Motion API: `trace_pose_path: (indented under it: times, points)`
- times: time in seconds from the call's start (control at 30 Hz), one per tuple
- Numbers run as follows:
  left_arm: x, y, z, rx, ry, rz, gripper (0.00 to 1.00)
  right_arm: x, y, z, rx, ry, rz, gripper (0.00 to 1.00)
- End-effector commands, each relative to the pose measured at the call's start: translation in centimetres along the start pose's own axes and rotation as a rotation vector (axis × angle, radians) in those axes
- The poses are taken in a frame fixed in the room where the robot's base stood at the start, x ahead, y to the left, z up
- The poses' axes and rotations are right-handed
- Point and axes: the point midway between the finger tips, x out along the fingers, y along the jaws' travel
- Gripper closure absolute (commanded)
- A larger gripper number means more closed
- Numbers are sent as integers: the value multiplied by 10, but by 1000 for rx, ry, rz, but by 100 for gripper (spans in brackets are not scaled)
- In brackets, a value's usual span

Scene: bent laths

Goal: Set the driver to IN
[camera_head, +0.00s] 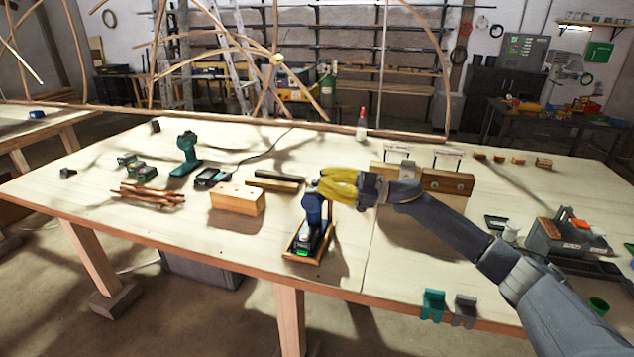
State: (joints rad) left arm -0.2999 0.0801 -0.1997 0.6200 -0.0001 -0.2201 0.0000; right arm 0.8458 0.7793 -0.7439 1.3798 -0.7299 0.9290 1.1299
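A dark blue driver (313,211) stands upright in a small wooden cradle (292,253) near the front middle of the table. Its black foot has a green mark. My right gripper (325,187), with yellow fingers, reaches in from the right at the driver's head and covers part of it. I cannot tell whether the fingers touch or grip the head. The direction switch and any IN marking are too small or hidden to read. A teal driver (187,151) stands farther back on the left. My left gripper is not in view.
A wooden block (237,200) and a dark bar (275,182) lie left of the blue driver. Brown sticks (148,195) and batteries (138,168) lie farther left. A wooden clamp board (447,182) stands behind my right arm. The table's front left is clear.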

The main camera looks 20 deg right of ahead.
Motion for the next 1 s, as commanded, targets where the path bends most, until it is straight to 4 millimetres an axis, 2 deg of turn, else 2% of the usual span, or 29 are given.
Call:
trace_pose_path:
  times: [0.03, 0.2, 0.4, 0.63, 1.0]
  points:
    - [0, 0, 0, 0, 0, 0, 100, -11, 8, 1, 33, -35, 19, 100]
    - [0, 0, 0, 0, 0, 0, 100, -37, 30, 4, 149, -122, 88, 100]
    - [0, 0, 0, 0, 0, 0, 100, -55, 45, 4, 226, -169, 143, 100]
    - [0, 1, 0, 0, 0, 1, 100, -60, 50, 4, 248, -181, 160, 100]
    - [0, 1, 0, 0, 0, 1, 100, -56, 50, 4, 248, -180, 159, 100]
